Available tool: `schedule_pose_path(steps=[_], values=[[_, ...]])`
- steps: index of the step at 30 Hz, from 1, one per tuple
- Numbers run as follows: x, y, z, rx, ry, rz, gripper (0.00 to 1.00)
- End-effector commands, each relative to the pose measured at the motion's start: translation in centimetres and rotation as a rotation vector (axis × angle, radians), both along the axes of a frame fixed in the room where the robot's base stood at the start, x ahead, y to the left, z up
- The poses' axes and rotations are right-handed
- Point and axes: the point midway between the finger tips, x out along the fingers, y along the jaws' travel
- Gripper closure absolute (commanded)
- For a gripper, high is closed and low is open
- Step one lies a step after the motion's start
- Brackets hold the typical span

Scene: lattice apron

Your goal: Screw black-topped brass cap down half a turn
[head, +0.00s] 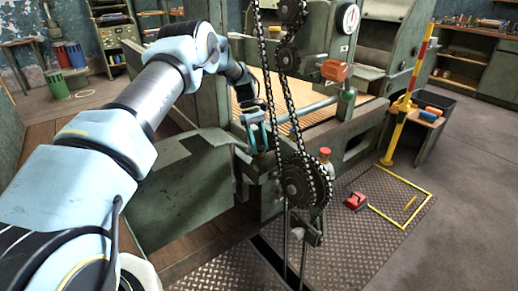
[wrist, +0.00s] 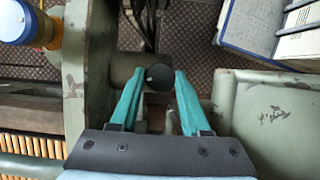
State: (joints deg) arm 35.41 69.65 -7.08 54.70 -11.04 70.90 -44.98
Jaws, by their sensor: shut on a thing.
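The round black top of the cap (wrist: 160,75) shows in the wrist view, between the tips of my two teal fingers. My gripper (wrist: 161,78) is shut on it, one finger on each side. The brass part of the cap is hidden under the black top. In the head view my gripper (head: 258,138) reaches down at the machine beside the hanging chain. The cap cannot be made out there.
A chain and sprocket (head: 293,181) hang just right of my gripper in the head view. A red knob (head: 325,152) stands beyond them. A blue-topped, brass-coloured fitting (wrist: 22,22) is at upper left in the wrist view. Green machine walls flank the fingers.

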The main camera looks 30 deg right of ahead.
Motion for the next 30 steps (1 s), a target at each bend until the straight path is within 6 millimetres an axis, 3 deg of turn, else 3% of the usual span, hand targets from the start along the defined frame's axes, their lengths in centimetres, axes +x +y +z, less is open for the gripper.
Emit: schedule_pose_path(steps=[9,23,24,30], values=[[0.04,-0.07,-0.05,0.000,-0.001,-0.096,1.00],[0.01,-0.07,0.00,0.001,-0.001,-0.108,1.00],[0.01,-0.07,0.00,0.001,-0.001,-0.108,0.51],[0.01,-0.07,0.00,0.000,0.000,-0.108,0.29]])
